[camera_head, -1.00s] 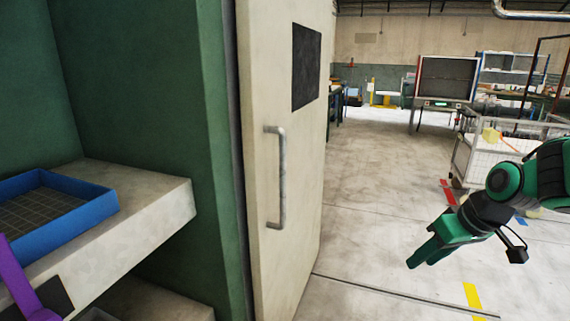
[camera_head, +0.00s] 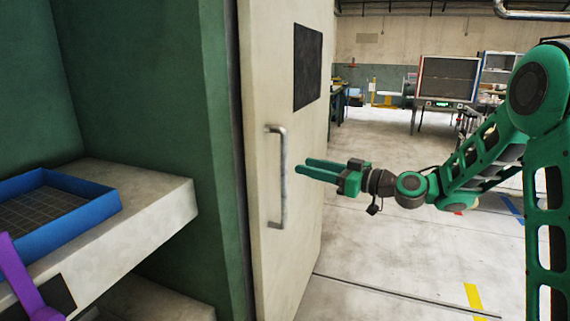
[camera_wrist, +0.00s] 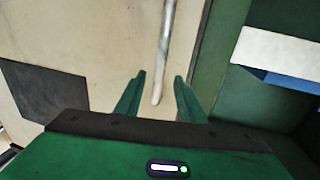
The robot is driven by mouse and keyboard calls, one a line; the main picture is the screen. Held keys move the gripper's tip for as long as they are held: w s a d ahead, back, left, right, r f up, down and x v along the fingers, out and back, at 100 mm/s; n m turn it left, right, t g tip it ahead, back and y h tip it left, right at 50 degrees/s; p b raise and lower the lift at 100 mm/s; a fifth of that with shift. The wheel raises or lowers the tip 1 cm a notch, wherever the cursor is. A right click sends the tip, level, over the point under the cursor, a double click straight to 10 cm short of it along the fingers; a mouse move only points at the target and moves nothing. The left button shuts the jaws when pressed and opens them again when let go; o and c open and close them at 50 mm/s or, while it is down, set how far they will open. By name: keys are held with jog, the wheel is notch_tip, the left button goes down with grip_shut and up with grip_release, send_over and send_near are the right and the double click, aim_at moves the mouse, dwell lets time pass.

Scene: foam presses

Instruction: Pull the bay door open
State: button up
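The bay door (camera_head: 262,70) is a tall cream panel with a dark square window. It stands beside the green press frame (camera_head: 215,130). Its vertical grey bar handle (camera_head: 283,180) is on the door face. My gripper (camera_head: 300,172) is just right of the handle, with its green fingers pointing at it. In the wrist view, my gripper (camera_wrist: 158,82) has its two fingers apart, and the handle (camera_wrist: 166,50) appears in line with the gap between them. I cannot tell whether the bar is between the fingertips; no grip on it shows.
A blue tray (camera_head: 95,188) sits on the pale ledge (camera_head: 165,205) at the left, with a purple part (camera_head: 18,275) in front. A dark-screened machine (camera_head: 447,80) stands far back. The floor right of the door is open.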

aim_at(287, 161)
jog(key=x, duration=0.9)
jog(key=shift+d, duration=0.1)
jog(key=c, duration=0.9)
jog(key=shift+d, duration=0.1)
grip_shut()
